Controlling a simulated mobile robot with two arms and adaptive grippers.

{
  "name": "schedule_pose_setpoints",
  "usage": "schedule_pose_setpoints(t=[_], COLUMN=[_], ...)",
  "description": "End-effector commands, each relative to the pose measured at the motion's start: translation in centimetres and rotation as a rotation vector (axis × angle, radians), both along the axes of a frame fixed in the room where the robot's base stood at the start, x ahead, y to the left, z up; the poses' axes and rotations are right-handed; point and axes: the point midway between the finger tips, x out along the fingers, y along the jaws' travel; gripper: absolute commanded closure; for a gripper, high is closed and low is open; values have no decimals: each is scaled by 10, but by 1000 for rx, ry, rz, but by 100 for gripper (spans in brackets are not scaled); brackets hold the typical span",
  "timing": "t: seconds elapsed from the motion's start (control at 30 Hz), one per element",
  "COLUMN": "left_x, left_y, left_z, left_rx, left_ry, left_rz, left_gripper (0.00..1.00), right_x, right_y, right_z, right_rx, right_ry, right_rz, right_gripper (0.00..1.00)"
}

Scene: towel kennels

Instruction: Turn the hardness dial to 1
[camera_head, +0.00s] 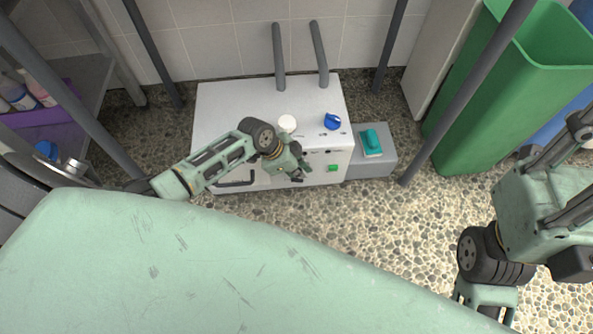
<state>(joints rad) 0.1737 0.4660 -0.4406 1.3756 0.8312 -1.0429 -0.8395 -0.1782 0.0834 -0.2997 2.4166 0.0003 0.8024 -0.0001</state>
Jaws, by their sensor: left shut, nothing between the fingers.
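A white box-shaped unit (225,120) stands on the pebbled floor against the tiled wall. On its top are a blue knob (332,121), which may be the hardness dial, and a round white cap (287,123). Any numbers at the knob are too small to read. My left gripper (299,176) is at the unit's front edge, below and left of the blue knob and apart from it. It is shut and empty, and it hides part of the front panel.
A green button (333,168) sits on the unit's front. A grey box (384,132) with a teal item (371,141) stands right of it. Two grey pipes (279,57) rise behind.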

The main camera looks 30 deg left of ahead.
Motion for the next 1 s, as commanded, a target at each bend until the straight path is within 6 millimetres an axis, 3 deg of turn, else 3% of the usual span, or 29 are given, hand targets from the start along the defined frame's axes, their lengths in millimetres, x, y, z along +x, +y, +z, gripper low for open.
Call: schedule_pose_setpoints(t=[0.07,0.5,0.87,1.0], left_x=[-9,-22,-24,-15], left_y=[-5,27,33,19], left_z=[-1,62,75,82], left_rx=[-10,4,6,-23], left_ry=[14,0,-2,-59], left_rz=[-7,4,7,26], left_gripper=[100,100,100,100], right_x=[0,0,0,0], right_y=[0,0,0,0], right_z=[-2,-1,-1,-1], right_rx=[0,0,-1,0], right_ry=[1,1,2,5], right_rz=[0,0,0,1], right_gripper=[71,71,71,71])
